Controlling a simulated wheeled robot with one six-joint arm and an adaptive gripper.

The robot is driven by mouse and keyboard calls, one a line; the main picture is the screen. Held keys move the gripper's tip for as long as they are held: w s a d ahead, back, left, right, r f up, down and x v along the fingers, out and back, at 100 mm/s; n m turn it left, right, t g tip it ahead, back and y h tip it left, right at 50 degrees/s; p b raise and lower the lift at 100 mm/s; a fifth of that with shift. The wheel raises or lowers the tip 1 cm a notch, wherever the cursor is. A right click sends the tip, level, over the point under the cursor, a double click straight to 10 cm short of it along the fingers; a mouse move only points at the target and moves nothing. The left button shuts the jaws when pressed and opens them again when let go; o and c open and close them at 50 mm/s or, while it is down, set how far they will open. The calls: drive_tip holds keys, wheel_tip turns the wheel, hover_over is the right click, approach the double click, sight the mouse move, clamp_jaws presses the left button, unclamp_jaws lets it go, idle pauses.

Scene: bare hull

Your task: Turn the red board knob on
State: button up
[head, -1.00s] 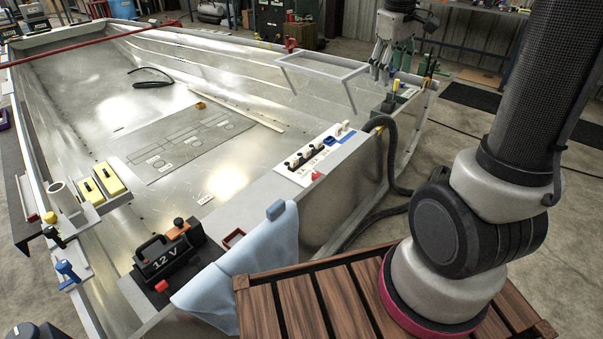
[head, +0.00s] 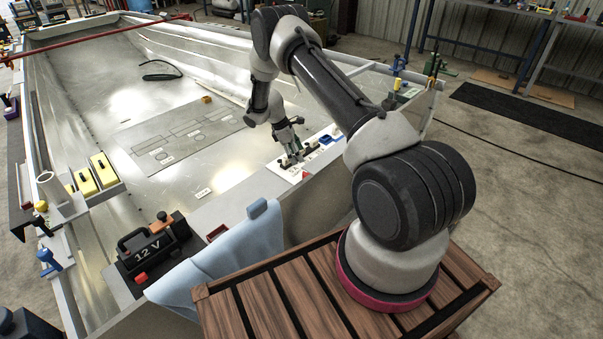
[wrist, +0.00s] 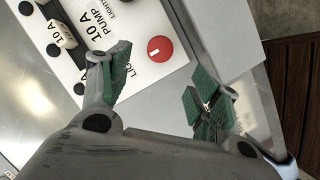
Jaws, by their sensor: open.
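The red board knob (wrist: 160,49) is a round red disc with a small white mark on its face. It sits on the white switch panel (wrist: 130,72) at the hull's near right. In the head view the knob shows as a small red patch (head: 306,175) at the panel's near edge. My gripper (wrist: 161,92) is open, with green pads and nothing between them. It hangs over the panel, and the knob appears just beyond the gap between the fingers in the wrist view. In the head view my gripper (head: 291,158) covers part of the panel. I see no contact with the knob.
Black switches and labels reading "10 A" and "PUMP" (wrist: 97,32) lie beside the knob. A light blue cloth (head: 225,255) drapes over the near hull edge. A black 12 V battery (head: 150,245) stands left of it. The hull floor is mostly open.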

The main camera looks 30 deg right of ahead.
drive_tip(key=x, duration=1.1)
drive_tip(key=shift+f, duration=0.3)
drive_tip(key=c, duration=1)
